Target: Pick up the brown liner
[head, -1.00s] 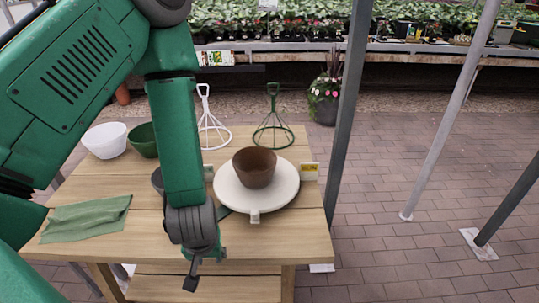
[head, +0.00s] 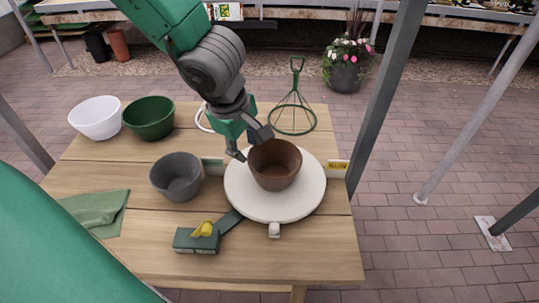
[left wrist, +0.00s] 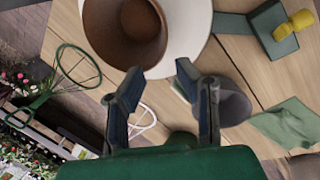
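The brown liner (head: 274,166) is a round, bowl-shaped pot standing upright on a white round plate (head: 247,203) on the wooden table. My left gripper (head: 252,147) is at the liner's upper left side, close to its rim. In the left wrist view the liner (left wrist: 124,28) shows its open mouth at the top. There the two fingers of my left gripper (left wrist: 158,84) are spread apart with nothing between them, below the liner in the picture. I cannot tell whether a finger touches the rim. My right gripper is not in view.
A grey bowl (head: 175,177), green bowl (head: 149,118) and white bowl (head: 96,118) stand left on the table (head: 150,246). A green wire stand (head: 293,112) is behind the plate. A green box with a yellow item (head: 197,240) lies in front. A metal post (head: 385,90) rises at right.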

